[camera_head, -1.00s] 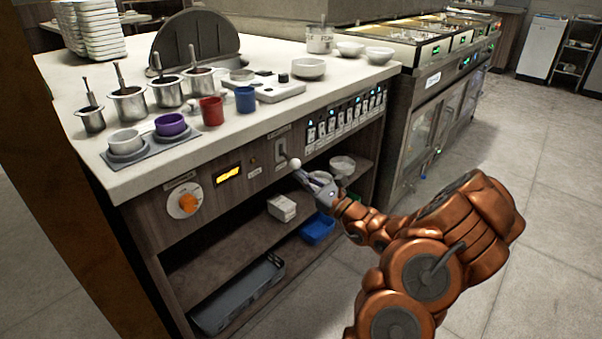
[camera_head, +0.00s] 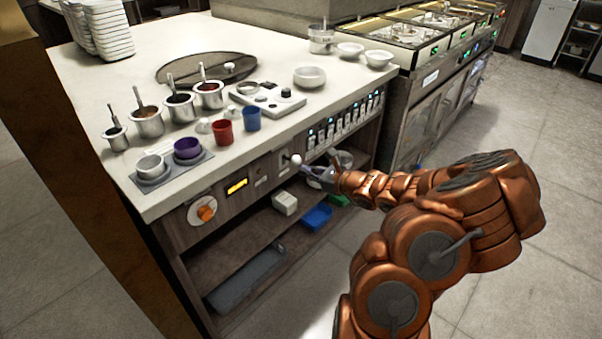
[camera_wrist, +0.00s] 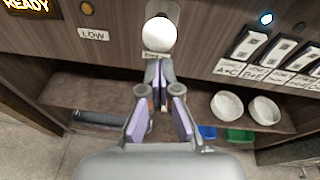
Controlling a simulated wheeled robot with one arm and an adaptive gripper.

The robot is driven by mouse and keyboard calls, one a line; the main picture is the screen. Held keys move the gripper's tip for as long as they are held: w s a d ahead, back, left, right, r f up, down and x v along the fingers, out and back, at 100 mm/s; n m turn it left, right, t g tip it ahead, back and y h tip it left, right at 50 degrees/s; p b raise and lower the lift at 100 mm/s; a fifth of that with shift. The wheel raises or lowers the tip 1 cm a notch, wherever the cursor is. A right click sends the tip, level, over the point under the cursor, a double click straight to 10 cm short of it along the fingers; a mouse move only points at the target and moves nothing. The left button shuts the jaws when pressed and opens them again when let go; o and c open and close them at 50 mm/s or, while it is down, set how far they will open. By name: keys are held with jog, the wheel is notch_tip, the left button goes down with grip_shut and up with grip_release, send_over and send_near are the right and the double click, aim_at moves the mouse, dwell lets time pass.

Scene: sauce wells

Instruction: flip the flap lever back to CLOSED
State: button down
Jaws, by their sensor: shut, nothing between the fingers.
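The lever's white ball knob (camera_head: 296,160) stands out from its plate (camera_head: 284,164) on the wooden front panel. In the wrist view the knob (camera_wrist: 159,33) is just beyond my fingertips and hides part of the small label below it. My gripper (camera_head: 305,167) is shut and empty, right at the lever; its fingers (camera_wrist: 158,88) point at the knob in the wrist view. I cannot tell whether they touch the lever. A dark round flap (camera_head: 185,71) with a small knob lies flat on the counter.
An orange dial (camera_head: 206,213) and a lit yellow display (camera_head: 237,186) are left of the lever. A row of labelled switches (camera_head: 340,124) is to its right. Cups and sauce pots stand on the counter (camera_head: 120,180) above. Bowls and bins sit on the shelf below.

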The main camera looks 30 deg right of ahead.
jog(key=shift+r+g+p, duration=0.7)
jog(key=shift+r+p, duration=0.15)
jog(key=shift+p, duration=0.75)
jog(key=s+d, duration=0.3)
jog(key=s, duration=0.8)
jog(key=shift+d, duration=0.4)
jog(key=shift+a, duration=0.1)
